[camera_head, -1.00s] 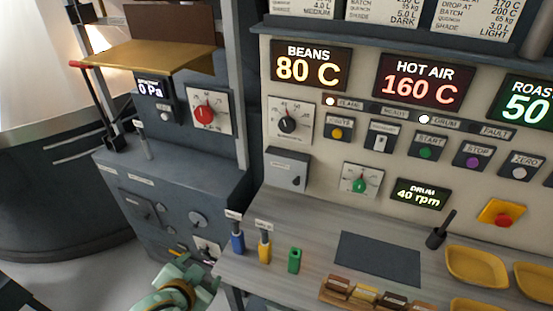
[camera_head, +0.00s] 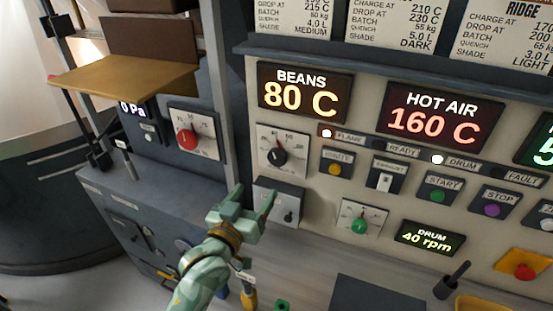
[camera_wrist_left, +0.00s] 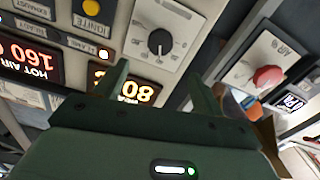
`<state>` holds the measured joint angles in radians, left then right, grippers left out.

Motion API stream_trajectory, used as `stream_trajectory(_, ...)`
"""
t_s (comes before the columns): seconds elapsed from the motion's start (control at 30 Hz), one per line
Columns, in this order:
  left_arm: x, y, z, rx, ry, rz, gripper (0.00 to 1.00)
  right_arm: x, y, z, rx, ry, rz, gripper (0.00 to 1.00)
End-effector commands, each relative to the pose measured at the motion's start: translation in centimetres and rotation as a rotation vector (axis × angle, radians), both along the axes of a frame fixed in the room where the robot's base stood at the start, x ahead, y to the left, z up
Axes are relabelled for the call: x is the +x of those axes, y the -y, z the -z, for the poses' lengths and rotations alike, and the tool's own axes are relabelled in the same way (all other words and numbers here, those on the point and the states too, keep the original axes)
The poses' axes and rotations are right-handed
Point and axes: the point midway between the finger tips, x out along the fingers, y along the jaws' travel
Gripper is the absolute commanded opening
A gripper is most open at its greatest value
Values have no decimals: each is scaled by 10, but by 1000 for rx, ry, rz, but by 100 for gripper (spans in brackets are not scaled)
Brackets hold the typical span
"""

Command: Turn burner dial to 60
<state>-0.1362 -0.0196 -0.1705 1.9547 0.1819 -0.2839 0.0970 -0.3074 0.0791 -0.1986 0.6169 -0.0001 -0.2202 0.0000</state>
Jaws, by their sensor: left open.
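A dial with a black knob (camera_head: 277,157) on a white square plate sits on the cream panel, below the BEANS display. I take it as the burner dial; its name is too small to read. The knob also shows in the left wrist view (camera_wrist_left: 160,42), ringed by numbers, and its exact setting is hard to read. My left gripper (camera_head: 254,190) is open and empty, just below this dial and in front of a small grey box (camera_head: 287,204). In the left wrist view the two fingers (camera_wrist_left: 157,70) point toward the dial, apart from it. My right gripper is not in view.
A red-knobbed dial (camera_head: 187,139) is on the left cabinet, beyond a grey post (camera_head: 219,90). A green-knobbed dial (camera_head: 359,226) is at lower right. The IGNITE button (camera_head: 335,169) and exhaust switch (camera_head: 385,181) are right of the black knob. A yellow-brown tray (camera_head: 125,75) juts out at upper left.

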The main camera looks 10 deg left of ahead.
Motion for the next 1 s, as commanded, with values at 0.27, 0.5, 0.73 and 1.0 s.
stream_trajectory(0.27, 72, 14, -1, 1, 2, -1, 69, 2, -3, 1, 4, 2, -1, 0)
stream_trajectory(0.5, 115, 22, 0, 1, -1, -1, 69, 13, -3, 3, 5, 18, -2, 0)
stream_trajectory(0.73, 128, 25, 0, 2, -2, -1, 69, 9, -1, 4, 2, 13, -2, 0)
stream_trajectory(1.0, 128, 25, 0, 2, -2, -1, 55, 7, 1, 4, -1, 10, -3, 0)
